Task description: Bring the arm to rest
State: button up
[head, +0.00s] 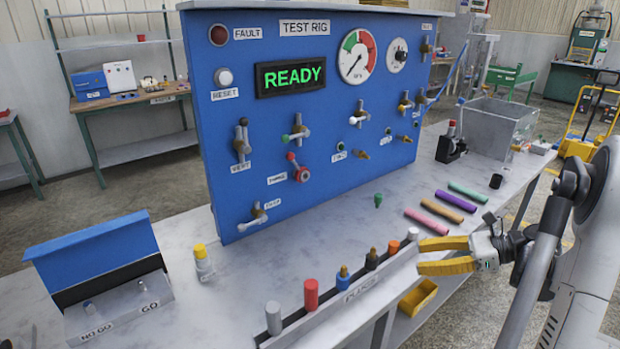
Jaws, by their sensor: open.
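My gripper (432,256) has two yellow fingers and is at the right of the head view, at the front edge of the grey bench (240,300). Its fingers point left and are spread apart, with nothing between them. The fingertips are near the right end of the plug rack (362,287). My arm comes in from the right side. The blue test rig panel (240,130) stands upright behind, with a lit READY display (290,76), a dial gauge (357,56) and several valves.
Several coloured hose pieces, including a purple one (450,208), lie on the bench beyond my gripper. A yellow bin (418,298) sits below the front edge. A grey open box (495,125) stands at the back right. A blue-lidded NO GO/GO box (100,262) is at the left.

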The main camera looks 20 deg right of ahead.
jog(key=a+r+n+g+h, duration=0.35)
jog(key=a+n, duration=0.45)
jog(key=a, duration=0.7)
jog(key=s+a+r+n+t+h, duration=0.1)
jog(key=s+a+n+h, duration=0.6)
jog(key=n, duration=1)
jog(key=s+a+t, duration=0.1)
jog(key=s+a, duration=0.2)
jog(key=shift+s+a+r+t, duration=0.15)
jog(key=shift+s+r+t, duration=0.15)
jog(key=shift+s+t, duration=0.05)
